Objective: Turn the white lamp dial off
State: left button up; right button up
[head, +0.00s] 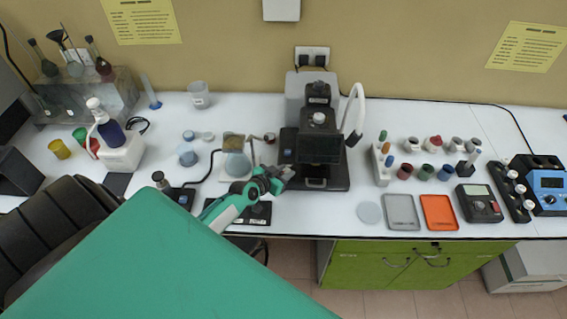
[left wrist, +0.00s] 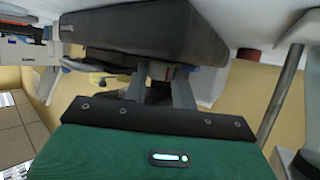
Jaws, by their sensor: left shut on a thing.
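The black microscope (head: 319,150) stands on the bench, its dark base (head: 335,184) near the front edge. My left gripper (head: 287,174) is at the left side of this base. In the left wrist view the two fingers (left wrist: 160,86) reach up to the dark base (left wrist: 150,32), which fills the top of the picture. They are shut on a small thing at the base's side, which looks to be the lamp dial. The dial is mostly hidden by the fingers, so its setting cannot be read. My right gripper is not in view.
A stand with a flask (head: 237,165) is close to the left of my gripper. An orange tray (head: 438,212), a grey tray (head: 401,211) and a rack of small bottles (head: 381,165) lie right of the microscope.

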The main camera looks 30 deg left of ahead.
pick_arm(q)
jog(key=shift+d+n+y+p, duration=0.25)
jog(key=shift+n+y+p, duration=0.25)
jog(key=shift+n+y, duration=1)
jog(key=shift+y, duration=0.1)
jog(key=shift+n+y, duration=0.3)
jog(key=shift+y, duration=0.2)
jog(key=o, duration=1)
jog(key=shift+s, duration=0.1)
